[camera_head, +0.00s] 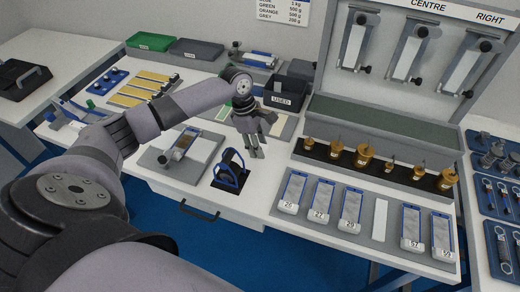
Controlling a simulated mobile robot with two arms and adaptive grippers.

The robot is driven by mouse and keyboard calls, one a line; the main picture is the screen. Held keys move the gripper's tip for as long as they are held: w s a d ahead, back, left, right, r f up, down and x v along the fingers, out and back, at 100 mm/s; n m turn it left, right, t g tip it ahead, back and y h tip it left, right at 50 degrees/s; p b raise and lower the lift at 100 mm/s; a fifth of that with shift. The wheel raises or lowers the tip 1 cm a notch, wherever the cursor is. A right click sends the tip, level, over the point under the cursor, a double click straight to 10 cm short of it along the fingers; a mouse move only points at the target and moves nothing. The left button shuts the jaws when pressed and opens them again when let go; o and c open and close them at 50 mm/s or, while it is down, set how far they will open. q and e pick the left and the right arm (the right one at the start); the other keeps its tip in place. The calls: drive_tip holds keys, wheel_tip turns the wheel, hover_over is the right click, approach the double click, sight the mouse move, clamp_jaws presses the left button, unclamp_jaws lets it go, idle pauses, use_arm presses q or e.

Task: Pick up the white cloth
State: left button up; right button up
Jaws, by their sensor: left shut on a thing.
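My left gripper (256,154) reaches in from the left and hangs over the middle of the white bench, fingers pointing down. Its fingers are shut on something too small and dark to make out. I cannot pick out the white cloth for certain; it may be hidden by the gripper or blend with the white bench top. A pale panel (285,126) lies just behind the gripper, partly covered by it. A blue-framed stand (231,170) on a dark base is just left of and below the fingers. My right gripper is not in view.
A row of numbered blue-framed blocks (321,201) lies on a grey tray at front right. Brass weights (364,156) stand in a dark rack behind it. A black bin (286,94) marked USED stands behind the gripper. A grey device (182,150) sits left.

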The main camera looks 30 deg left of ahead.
use_arm(q)
drive_tip(key=shift+c, duration=0.8)
drive_tip(key=shift+r, duration=0.15)
drive_tip(key=shift+r, duration=0.3)
wheel_tip(320, 180, up, 19)
